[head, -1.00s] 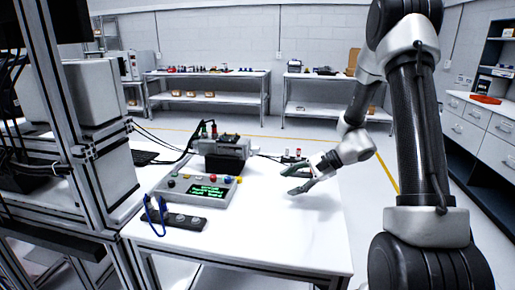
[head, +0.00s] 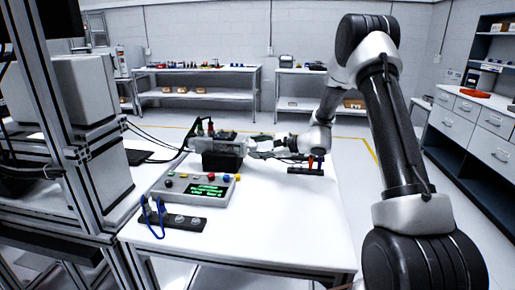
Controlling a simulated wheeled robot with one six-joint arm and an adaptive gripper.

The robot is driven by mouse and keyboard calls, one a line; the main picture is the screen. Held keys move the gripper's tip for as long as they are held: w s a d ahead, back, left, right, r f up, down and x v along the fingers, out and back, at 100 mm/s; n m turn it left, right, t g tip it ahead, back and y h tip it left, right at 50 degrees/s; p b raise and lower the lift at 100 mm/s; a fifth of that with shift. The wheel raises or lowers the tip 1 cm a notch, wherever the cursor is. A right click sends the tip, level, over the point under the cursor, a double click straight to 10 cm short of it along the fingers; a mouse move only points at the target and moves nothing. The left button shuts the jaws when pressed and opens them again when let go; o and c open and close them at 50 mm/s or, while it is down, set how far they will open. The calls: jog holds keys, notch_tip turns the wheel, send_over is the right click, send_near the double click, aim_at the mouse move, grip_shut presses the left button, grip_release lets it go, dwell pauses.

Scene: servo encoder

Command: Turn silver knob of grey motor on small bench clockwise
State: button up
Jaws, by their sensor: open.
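The grey motor (head: 224,145) sits on a black base on the small white bench (head: 270,225), behind the control box. My gripper (head: 262,148) is at the motor's right end, pointing left toward it, with its jaws open. The silver knob cannot be made out; it is too small or hidden by my gripper's fingers at that end. I cannot tell whether the fingers touch the motor or the knob.
A grey control box (head: 175,193) with coloured buttons and a green display stands in front of the motor. A black strip (head: 170,221) with blue cables lies at the front left. A black block (head: 306,171) lies at the right. The bench's front right is clear.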

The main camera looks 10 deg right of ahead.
jog(key=shift+a, duration=0.1)
jog(key=c, duration=1)
jog(key=m+g, duration=0.2)
jog(key=m, duration=0.1)
jog(key=shift+w, duration=0.1)
jog(key=m+g, duration=0.2)
jog(key=m, duration=0.1)
jog(key=shift+w+y, duration=0.15)
jog(key=shift+y, duration=0.25)
jog(key=m+g, duration=0.1)
jog(key=m+g+y, duration=0.1)
jog(key=m, duration=0.1)
jog(key=shift+w+d, duration=0.1)
jog(key=shift+d, duration=0.1)
jog(key=m+g+y, duration=0.1)
jog(key=m, duration=0.2)
jog(key=shift+g, duration=0.3)
